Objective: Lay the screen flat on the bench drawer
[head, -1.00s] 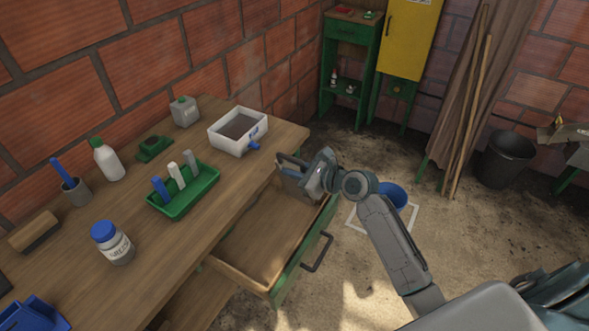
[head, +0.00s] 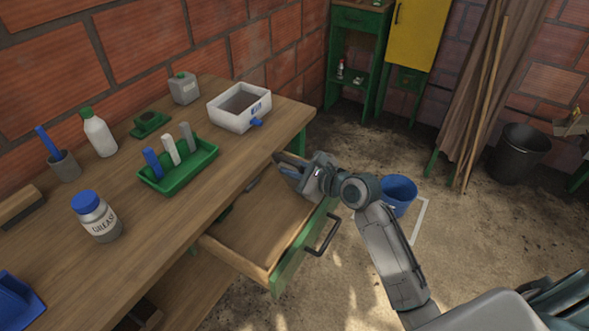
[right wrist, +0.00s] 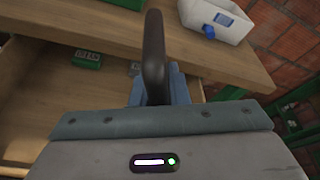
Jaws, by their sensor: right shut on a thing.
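The bench drawer (head: 250,238) is pulled open under the bench top, and its floor shows. My right gripper (head: 289,165) is over the far right part of the drawer. It is shut on a thin dark piece, seemingly the screen (right wrist: 153,55), seen nearly edge-on as an upright dark bar between the blue-grey fingers in the right wrist view. The gripper hides much of it, and I cannot tell whether it touches the drawer. My left gripper is not in view.
A small green thing (right wrist: 88,60) lies inside the drawer near the bench. The drawer handle (head: 325,235) sticks out in front. On the bench stand a white box (head: 226,117), a green tray (head: 180,180) and a grease jar (head: 97,218). A blue bucket (head: 398,192) is on the floor.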

